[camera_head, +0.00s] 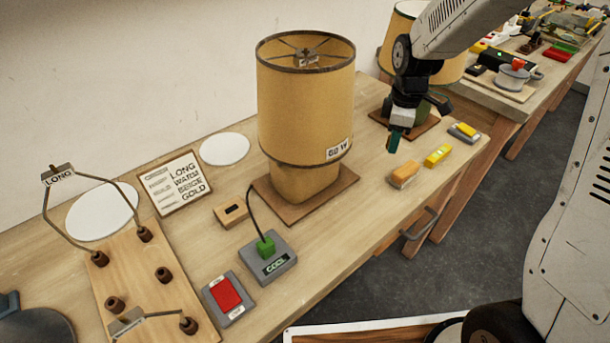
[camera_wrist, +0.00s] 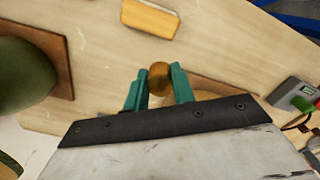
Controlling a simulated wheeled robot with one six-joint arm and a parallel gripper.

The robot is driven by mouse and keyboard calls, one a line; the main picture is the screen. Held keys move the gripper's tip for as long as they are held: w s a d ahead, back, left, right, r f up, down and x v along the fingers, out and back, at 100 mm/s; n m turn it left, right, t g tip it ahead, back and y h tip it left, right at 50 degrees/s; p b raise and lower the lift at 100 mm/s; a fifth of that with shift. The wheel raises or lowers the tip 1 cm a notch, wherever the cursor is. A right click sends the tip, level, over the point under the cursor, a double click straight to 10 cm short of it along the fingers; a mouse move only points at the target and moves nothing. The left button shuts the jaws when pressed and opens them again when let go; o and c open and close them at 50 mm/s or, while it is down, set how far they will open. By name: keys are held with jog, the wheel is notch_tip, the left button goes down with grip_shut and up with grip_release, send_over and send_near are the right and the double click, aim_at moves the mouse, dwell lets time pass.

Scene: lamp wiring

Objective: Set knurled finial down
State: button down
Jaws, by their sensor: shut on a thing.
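The knurled finial (camera_wrist: 160,77) is a small brass-brown rounded piece in the wrist view. My gripper (camera_wrist: 155,88) has its two teal fingers closed on it, one on each side. In the head view my gripper (camera_head: 393,142) points down above the right part of the workbench, right of the large beige lamp shade (camera_head: 305,105). The finial cannot be made out there. The wrist view shows bare bench top around the finial, but the gap beneath it is hard to judge.
An orange block (camera_head: 404,175), a yellow block (camera_head: 438,155) and a grey-yellow piece (camera_head: 464,132) lie along the bench's front edge. A second lamp (camera_head: 402,20) stands behind my gripper. A wooden rack (camera_head: 150,285), a card (camera_head: 175,183) and white discs (camera_head: 224,149) lie further left.

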aim_at(384, 177)
notch_tip(384, 177, down, 10)
dwell(0.6)
jog(key=shift+f, duration=0.1)
jog(key=c, duration=1.2)
grip_release()
jog(key=shift+o, duration=0.2)
notch_tip(384, 177, up, 12)
jog(key=shift+r, duration=0.2)
jog(key=s+r+m, duration=0.4)
jog(key=s, duration=0.5)
jog(key=s+d+r+m, duration=0.1)
jog(key=s+r+m, duration=0.4)
jog(key=s, duration=0.5)
jog(key=s+r+m+t, duration=0.1)
jog(key=s+r+m, duration=0.3)
jog(key=s, duration=0.6)
jog(key=shift+s+d+r+m, duration=0.25)
jog(key=shift+r+m, duration=0.05)
jog(key=shift+r, duration=0.35)
